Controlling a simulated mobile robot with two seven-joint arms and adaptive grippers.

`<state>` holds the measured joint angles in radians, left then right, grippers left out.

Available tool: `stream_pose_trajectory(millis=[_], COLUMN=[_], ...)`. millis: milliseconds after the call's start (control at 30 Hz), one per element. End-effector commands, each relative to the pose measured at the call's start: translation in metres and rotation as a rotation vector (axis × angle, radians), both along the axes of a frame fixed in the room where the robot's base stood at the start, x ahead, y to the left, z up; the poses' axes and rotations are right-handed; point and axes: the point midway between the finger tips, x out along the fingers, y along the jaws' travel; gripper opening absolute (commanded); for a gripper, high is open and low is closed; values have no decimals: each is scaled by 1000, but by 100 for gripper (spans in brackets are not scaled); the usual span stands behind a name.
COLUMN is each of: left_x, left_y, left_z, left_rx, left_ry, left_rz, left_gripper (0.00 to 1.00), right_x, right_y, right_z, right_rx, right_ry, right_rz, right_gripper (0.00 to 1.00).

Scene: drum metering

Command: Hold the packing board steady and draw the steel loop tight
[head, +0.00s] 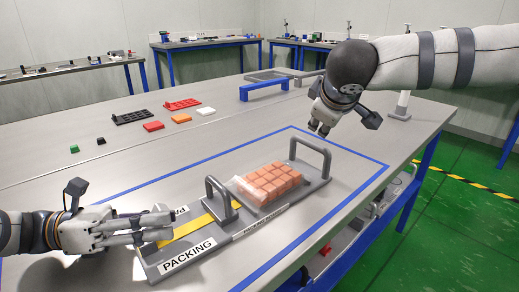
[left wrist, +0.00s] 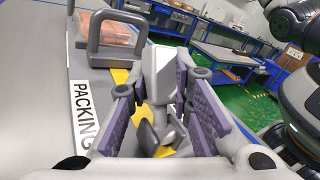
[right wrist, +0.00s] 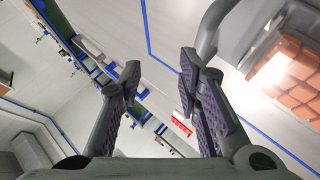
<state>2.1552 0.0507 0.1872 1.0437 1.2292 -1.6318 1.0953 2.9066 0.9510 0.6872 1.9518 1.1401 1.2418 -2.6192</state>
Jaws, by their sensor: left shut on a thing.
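The grey packing board (head: 150,266) lies on the table, with a white PACKING label and a yellow stripe (head: 197,226). Orange blocks (head: 268,185) under clear wrap sit on it between a nearer grey loop (head: 221,198) and a far-end grey loop (head: 312,152). I cannot tell which is the steel loop. My left gripper (head: 160,226) is shut on a grey upright grip (left wrist: 162,72) at the board's near end; its base is partly hidden. My right gripper (head: 319,130) is open and empty above the far-end loop, apart from it. That loop shows beside the right finger in the right wrist view (right wrist: 210,30).
Blue tape (head: 352,150) outlines an area around the board. Black and red trays (head: 182,104) and several small coloured blocks (head: 153,126) lie further back. A blue bracket (head: 263,90) stands near the back edge. The table left of the board is mostly clear.

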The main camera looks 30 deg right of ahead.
Motion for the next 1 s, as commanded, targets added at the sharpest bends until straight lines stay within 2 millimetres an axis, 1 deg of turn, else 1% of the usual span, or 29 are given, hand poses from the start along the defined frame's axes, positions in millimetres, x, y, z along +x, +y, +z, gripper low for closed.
stream_pose_trajectory(millis=[67, 100, 167, 200, 267, 300, 400, 500, 567, 667, 800, 900, 1000], left_x=[0, 0, 0, 0, 0, 0, 0, 0, 0, 0, 0, 0, 0], left_y=[0, 0, 0, 0, 0, 0, 0, 0, 0, 0, 0, 0, 0], left_z=[0, 0, 0, 0, 0, 0, 0, 0, 0, 0, 0, 0, 0], left_rx=[1, 1, 1, 1, 1, 1, 1, 0, 0, 0, 0, 0, 0], left_ry=[1, 1, 1, 1, 1, 1, 1, 1, 1, 1, 1, 1, 1], left_rz=[0, 0, 0, 0, 0, 0, 0, 0, 0, 0, 0, 0, 0], left_gripper=[0, 0, 0, 0, 0, 0, 0, 0, 0, 0, 0, 0, 0], right_x=[-3, -7, -15, -22, -34, -42, -59, -67, -67, -60, -47, -40, -34], right_y=[28, 49, 84, 107, 141, 161, 198, 216, 220, 226, 235, 241, 245], right_z=[5, 8, 15, 20, 30, 36, 52, 56, 49, 28, -5, -25, -40], right_rx=[131, 224, 369, 463, 587, 658, 786, 841, 850, 848, 847, 848, 847], right_ry=[28, 55, 106, 143, 203, 241, 319, 362, 371, 374, 372, 371, 369], right_rz=[-22, -35, -50, -56, -58, -56, -50, -45, -46, -47, -47, -46, -46], right_gripper=[31, 31, 31, 31, 31, 31, 31, 31, 31, 31, 31, 31, 31])
